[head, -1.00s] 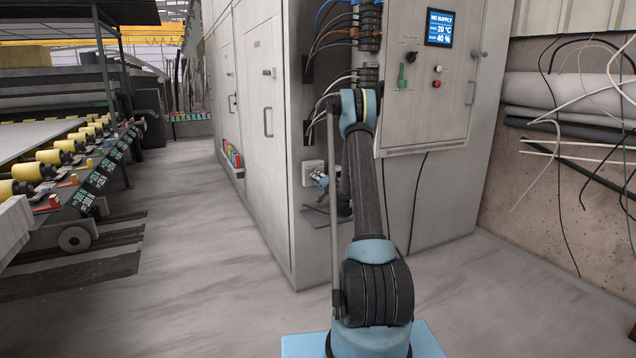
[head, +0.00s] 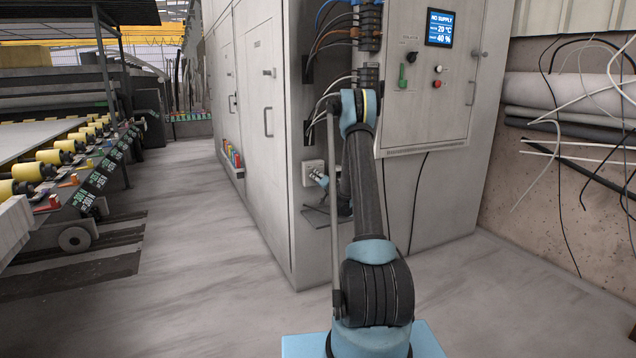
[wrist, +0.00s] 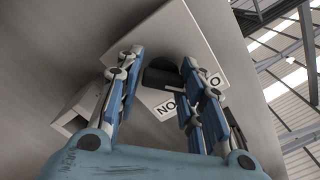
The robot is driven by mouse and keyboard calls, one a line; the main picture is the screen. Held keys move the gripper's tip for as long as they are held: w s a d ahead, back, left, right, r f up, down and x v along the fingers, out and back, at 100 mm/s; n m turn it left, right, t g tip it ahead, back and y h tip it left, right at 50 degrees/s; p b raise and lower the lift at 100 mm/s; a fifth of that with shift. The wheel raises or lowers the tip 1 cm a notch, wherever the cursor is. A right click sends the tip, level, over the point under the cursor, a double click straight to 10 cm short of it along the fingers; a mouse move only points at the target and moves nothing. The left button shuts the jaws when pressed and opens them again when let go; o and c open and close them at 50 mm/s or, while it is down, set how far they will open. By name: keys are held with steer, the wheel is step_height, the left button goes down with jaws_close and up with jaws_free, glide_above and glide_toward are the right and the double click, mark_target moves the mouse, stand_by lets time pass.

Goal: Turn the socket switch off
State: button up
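The socket (head: 309,168) is a pale box low on the side of the grey cabinet, partly hidden by my gripper (head: 318,178) in the head view. In the wrist view the socket's pale front plate (wrist: 203,45) is close ahead, seen tilted. A dark switch knob (wrist: 160,79) stands out from it, above a white label beginning "NO". My gripper (wrist: 160,62) has its two blue fingers apart, one on each side of the knob. The right finger overlaps the knob's edge and hides part of the label. I cannot tell whether either finger touches the knob.
The cabinet (head: 262,215) rises around the socket, with loose cables (head: 340,30) above it. A control panel (head: 425,100) with a "NO SUPPLY" screen is to the right. A roller conveyor (head: 75,165) is at the left. The floor (head: 190,270) between is clear.

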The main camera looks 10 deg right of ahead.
steer(key=shift+o, duration=1)
steer(key=v, duration=1.2)
